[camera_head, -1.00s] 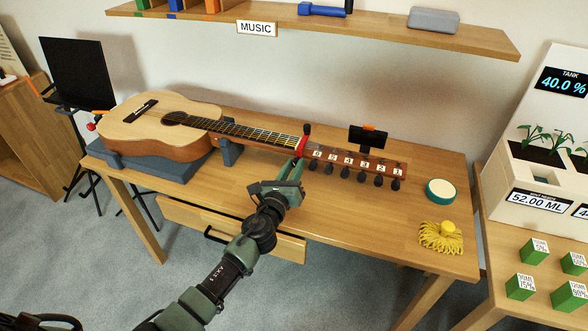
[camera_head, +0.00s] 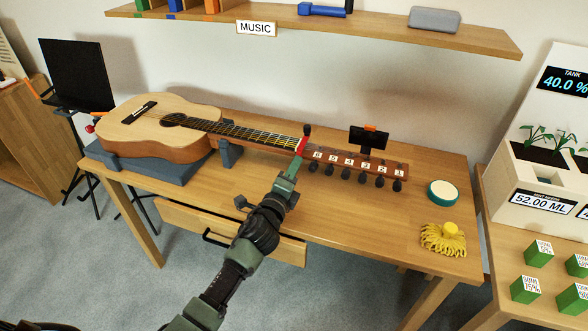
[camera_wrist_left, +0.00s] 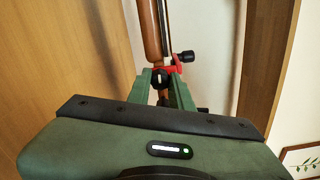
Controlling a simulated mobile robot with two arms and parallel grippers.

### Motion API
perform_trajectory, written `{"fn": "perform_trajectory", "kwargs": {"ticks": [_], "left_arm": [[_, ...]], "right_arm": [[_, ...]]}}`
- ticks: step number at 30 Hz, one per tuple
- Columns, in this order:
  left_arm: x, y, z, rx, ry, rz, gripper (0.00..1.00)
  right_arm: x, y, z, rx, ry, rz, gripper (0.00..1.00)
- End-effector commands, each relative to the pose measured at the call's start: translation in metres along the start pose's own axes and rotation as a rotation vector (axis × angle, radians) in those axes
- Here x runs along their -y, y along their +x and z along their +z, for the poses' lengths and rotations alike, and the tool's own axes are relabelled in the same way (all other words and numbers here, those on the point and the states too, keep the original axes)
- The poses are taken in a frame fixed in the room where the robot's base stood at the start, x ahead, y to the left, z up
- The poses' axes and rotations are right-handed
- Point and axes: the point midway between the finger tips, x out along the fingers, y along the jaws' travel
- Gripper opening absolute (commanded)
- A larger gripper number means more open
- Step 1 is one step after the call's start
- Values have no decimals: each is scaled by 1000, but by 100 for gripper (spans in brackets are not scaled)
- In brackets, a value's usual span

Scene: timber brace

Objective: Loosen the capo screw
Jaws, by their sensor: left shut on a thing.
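The guitar (camera_head: 160,128) lies on its back on the table, with its neck pointing right. A red capo (camera_head: 301,147) sits on the neck near the headstock, with a black knob on its upper side. My left gripper (camera_head: 294,168) reaches the capo from the near side. In the left wrist view, the red capo (camera_wrist_left: 174,69) is just beyond the fingertips. A dark screw knob with a white mark (camera_wrist_left: 160,77) sits between the fingers (camera_wrist_left: 160,84), which are shut on it. My right gripper is not in view.
The headstock (camera_head: 350,165) has numbered labels and several dark tuning pegs close to my gripper. A small black device (camera_head: 369,138) is clipped on it. A round green tin (camera_head: 442,193) and a yellow coil (camera_head: 444,239) lie on the right. The drawer (camera_head: 230,233) stands partly open.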

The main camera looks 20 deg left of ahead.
Motion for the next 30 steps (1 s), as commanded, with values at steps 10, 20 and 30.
{"fn": "perform_trajectory", "kwargs": {"ticks": [10,20,30], "left_arm": [[-1,-1,0,0,-310,3,0],[-1,-1,0,0,-506,3,0],[-1,0,0,0,-579,3,0]], "right_arm": [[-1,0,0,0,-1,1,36],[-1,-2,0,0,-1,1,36],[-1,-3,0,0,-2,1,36]]}}
